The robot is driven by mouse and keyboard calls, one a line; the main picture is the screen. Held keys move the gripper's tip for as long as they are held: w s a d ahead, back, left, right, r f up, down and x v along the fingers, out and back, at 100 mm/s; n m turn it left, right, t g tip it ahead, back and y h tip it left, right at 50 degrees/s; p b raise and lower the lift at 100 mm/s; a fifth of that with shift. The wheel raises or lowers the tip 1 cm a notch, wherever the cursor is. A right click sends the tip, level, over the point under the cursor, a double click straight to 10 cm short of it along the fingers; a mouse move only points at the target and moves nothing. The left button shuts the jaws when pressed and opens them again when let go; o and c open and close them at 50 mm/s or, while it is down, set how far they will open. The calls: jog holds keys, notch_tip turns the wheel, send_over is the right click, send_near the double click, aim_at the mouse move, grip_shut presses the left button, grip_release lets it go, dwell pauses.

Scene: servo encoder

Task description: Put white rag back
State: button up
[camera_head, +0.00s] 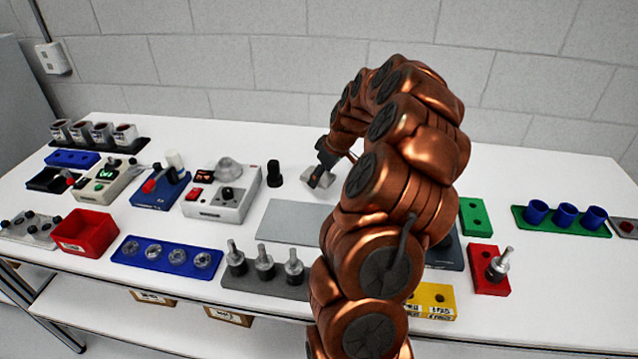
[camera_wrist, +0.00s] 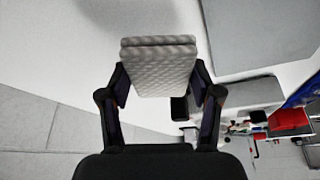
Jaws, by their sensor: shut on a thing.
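The white rag (camera_wrist: 158,68) is a folded, textured, pale grey-white pad. In the wrist view it is between the two fingers of my gripper (camera_wrist: 160,84), which is shut on it. In the head view my gripper (camera_head: 325,165) is near the back middle of the white table, and a small pale part of the rag (camera_head: 317,179) shows at its tips. I cannot tell whether the rag touches the table. My copper-coloured arm hides part of the table's middle right.
A flat grey plate (camera_head: 290,222) lies in front of my gripper. A black cylinder (camera_head: 274,174) and a grey device (camera_head: 222,200) stand to the left. A red bin (camera_head: 85,233) is at the front left. The table (camera_head: 400,335) right of my arm holds coloured blocks. Bare table lies behind the gripper.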

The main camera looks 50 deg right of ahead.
aim_at(320, 194)
notch_tip(320, 194, down, 4)
jog(key=shift+a+r+p, duration=0.1)
jog(key=shift+r+p, duration=0.05)
jog(key=shift+p, duration=0.5)
jog(key=shift+f, duration=0.3)
jog(key=shift+f+b, duration=0.2)
jog(key=shift+b, duration=0.1)
jog(key=o, duration=0.8)
jog(key=shift+r+p, duration=0.25)
jog(key=shift+p, duration=0.05)
jog(key=b+v, duration=0.3)
jog(key=v, duration=0.9)
